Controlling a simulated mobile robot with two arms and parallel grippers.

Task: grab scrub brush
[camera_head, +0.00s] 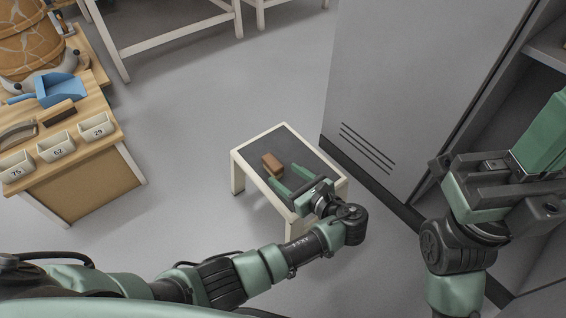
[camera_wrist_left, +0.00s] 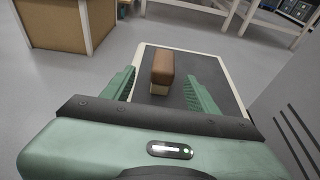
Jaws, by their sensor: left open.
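The scrub brush (camera_head: 272,163) is a brown block with a paler underside, lying on the dark top of a small white-framed table (camera_head: 238,168). My left gripper (camera_head: 287,178) is open over the table, with its green fingers pointing at the brush and nothing between them in the head view. In the left wrist view, the brush (camera_wrist_left: 163,66) appears ahead, between the lines of the two ribbed fingers (camera_wrist_left: 160,82), apart from both. My right gripper (camera_head: 490,178) shows at the right of the head view; its fingertips are not clear.
A grey cabinet (camera_head: 400,80) with vents stands just right of the table. At the left, a wooden bench (camera_head: 90,150) carries numbered bins (camera_head: 60,150), a blue dustpan (camera_head: 62,90) and a large cracked pot (camera_head: 30,40). The floor between bench and table is clear.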

